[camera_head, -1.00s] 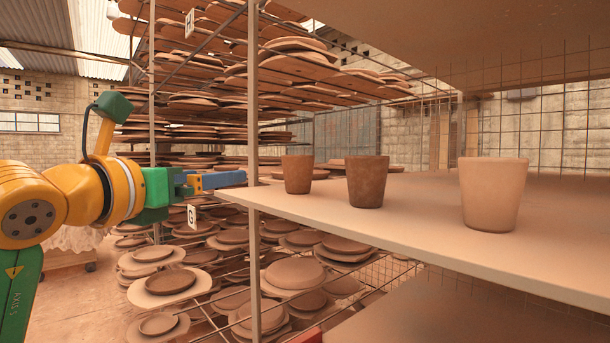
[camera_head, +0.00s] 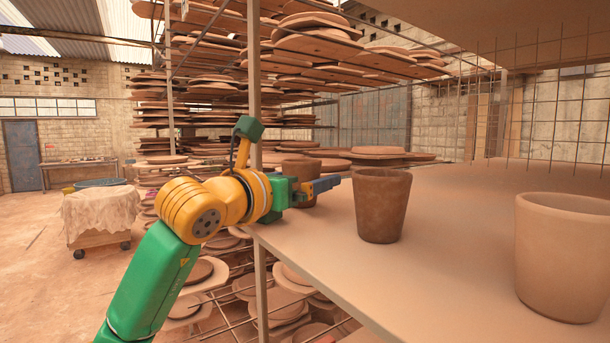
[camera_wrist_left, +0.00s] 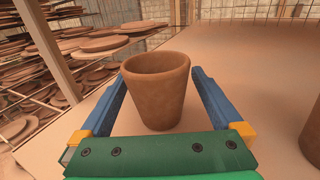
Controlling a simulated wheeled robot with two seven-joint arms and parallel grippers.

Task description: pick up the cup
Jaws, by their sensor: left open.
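Three brown clay cups stand upright on a shelf board. The leftmost cup (camera_head: 300,168) is partly hidden behind my left gripper (camera_head: 322,185) in the head view. In the left wrist view this cup (camera_wrist_left: 157,92) stands between the two blue fingers, which are open on either side of it. Small gaps show beside the cup, so it does not look gripped. The middle cup (camera_head: 381,204) is darker and stands to the right of the fingertips. The right cup (camera_head: 563,256) is paler and nearest the camera. My right gripper is not in view.
The shelf board (camera_head: 460,225) is bare between the cups. A thin metal post (camera_head: 254,75) rises at its left edge, close to my left arm. Racks with many clay plates (camera_head: 316,45) stand behind. A cloth-covered cart (camera_head: 100,212) is on the floor at left.

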